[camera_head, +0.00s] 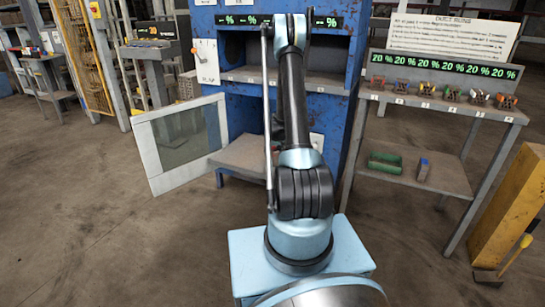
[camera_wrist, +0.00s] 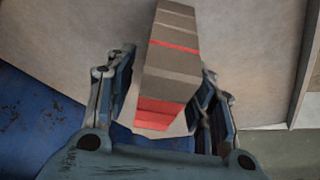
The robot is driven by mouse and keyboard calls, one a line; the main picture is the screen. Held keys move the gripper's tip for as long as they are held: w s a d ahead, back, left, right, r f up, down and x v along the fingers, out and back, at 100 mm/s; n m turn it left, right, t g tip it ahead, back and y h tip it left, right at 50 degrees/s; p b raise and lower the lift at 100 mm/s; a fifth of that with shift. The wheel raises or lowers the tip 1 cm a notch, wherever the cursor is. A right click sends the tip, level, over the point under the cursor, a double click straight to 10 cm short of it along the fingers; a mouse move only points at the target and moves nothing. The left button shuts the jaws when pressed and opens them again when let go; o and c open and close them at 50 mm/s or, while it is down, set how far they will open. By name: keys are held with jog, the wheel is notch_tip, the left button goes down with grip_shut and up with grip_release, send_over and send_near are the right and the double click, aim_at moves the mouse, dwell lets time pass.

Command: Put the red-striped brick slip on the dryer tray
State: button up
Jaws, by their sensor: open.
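The red-striped brick slip (camera_wrist: 172,62) is a long grey-brown piece with a thin red stripe across it and a red near end. In the wrist view it lies between the two fingers of my gripper (camera_wrist: 163,92). The jaws are open, one finger on each side of the slip; I cannot tell whether either touches it. In the head view my arm reaches to the blue cabinet (camera_head: 352,70), and the gripper and slip are hidden. I cannot tell for certain which surface is the dryer tray; a grey shelf (camera_head: 240,76) shows in the cabinet opening.
A framed glass door (camera_head: 180,140) stands open at the cabinet's left. At right, a metal rack (camera_head: 440,170) holds a green box (camera_head: 385,162), a small blue item (camera_head: 423,170) and several tools under percent displays. A yellow post (camera_head: 512,210) stands far right. The floor at left is clear.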

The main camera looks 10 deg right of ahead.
jog(key=v, duration=1.1)
jog(key=shift+s, duration=0.1)
jog(key=s+a+r+g, duration=0.1)
jog(key=s+a+r, duration=0.2)
jog(key=s+r, duration=0.75)
jog(key=s+a+r, duration=0.3)
jog(key=s+r, duration=0.5)
jog(key=s, duration=0.5)
jog(key=s+a+f, duration=0.1)
jog(key=s, duration=1.2)
jog(key=s+a+f+m+g, duration=0.1)
jog(key=s+f, duration=0.1)
jog(key=s, duration=1.1)
jog(key=shift+m+h, duration=0.3)
jog(key=shift+s+f, duration=0.1)
jog(key=shift+f, duration=0.05)
jog(key=shift+w+f, duration=0.2)
jog(key=shift+w, duration=0.2)
